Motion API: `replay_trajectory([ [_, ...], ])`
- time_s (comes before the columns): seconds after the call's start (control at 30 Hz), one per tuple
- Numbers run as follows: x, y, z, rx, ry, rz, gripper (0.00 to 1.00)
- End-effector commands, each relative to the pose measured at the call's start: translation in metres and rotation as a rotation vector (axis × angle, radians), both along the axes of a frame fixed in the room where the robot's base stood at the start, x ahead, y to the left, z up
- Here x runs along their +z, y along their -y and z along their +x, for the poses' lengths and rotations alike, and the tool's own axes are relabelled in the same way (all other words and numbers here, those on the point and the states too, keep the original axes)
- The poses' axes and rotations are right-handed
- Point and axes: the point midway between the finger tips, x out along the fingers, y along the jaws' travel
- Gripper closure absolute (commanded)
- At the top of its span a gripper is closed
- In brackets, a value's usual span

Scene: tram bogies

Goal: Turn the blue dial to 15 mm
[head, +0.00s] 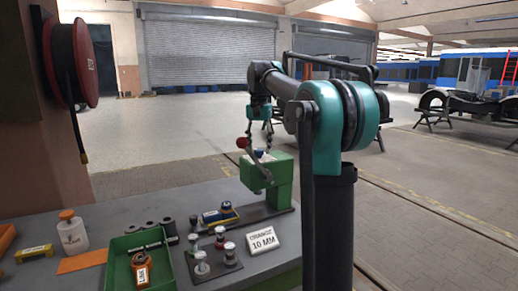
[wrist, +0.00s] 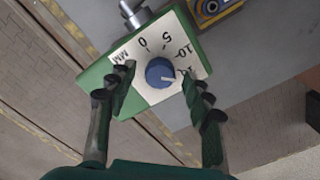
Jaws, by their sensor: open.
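The blue dial (wrist: 160,72) sits on a white scale plate (wrist: 152,97) marked MM, 0, 5, 10 and a further number partly hidden by a finger, likely 15. A pale mark on the dial's lower right points toward that hidden number's side; its exact reading is unclear. The plate tops a green device (head: 267,182) on the bench in the head view. My gripper (wrist: 159,71) is open, its fingers on either side of the dial; I cannot tell whether they touch it. It also shows above the device in the head view (head: 259,146).
A metal lever (wrist: 136,14) stands beside the plate; its red knob (head: 242,143) shows left of my gripper. A sign (head: 262,240) reads "ORANGE 10 MM". A green tray (head: 120,245), a white bottle (head: 72,234) and several small parts (head: 203,262) lie on the bench.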

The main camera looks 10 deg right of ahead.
Motion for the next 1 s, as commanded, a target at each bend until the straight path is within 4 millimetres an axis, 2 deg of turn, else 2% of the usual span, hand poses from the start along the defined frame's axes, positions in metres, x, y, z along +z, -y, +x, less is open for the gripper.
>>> replay_trajectory([
  [0.4, 0.077, 0.000, 0.000, 0.000, 0.000, 0.000, 0.49],
  [0.53, 0.095, 0.000, 0.001, 0.000, 0.000, 0.000, 0.49],
  [0.7, 0.108, 0.000, 0.000, 0.000, 0.000, 0.000, 0.49],
  [1.0, 0.112, 0.000, 0.000, 0.000, 0.000, 0.000, 0.49],
])
